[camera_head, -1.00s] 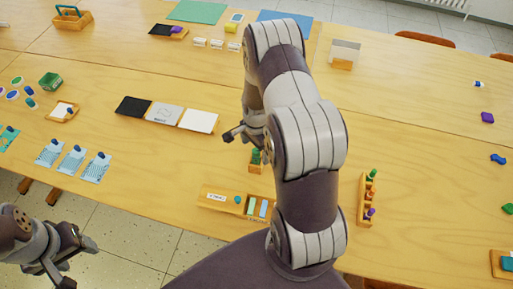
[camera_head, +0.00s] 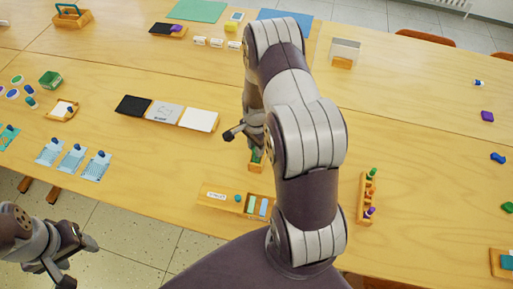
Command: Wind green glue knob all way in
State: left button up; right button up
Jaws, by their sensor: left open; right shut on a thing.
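A green glue piece (camera_head: 255,156) stands upright in a small wooden holder (camera_head: 256,168) near the middle of the table, left of my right forearm. My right gripper (camera_head: 254,146) is directly over it, shut on its top, the green knob. The fingers and my arm hide most of the knob, so how far it is wound in cannot be seen. My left gripper (camera_head: 80,263) is open and empty at the lower left, over the floor in front of the table edge.
A wooden tray (camera_head: 228,205) with a label and light strips lies at the front edge. A rack (camera_head: 363,212) of coloured pieces stands right of my arm. Black, grey and white panels (camera_head: 199,120) lie left of the holder.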

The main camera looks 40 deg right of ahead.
jog(key=shift+r+n, duration=0.1)
jog(key=shift+n, duration=0.9)
jog(key=n+p, duration=0.1)
jog(key=n, duration=0.8)
jog(key=shift+n, duration=0.3)
jog(key=o, duration=1.5)
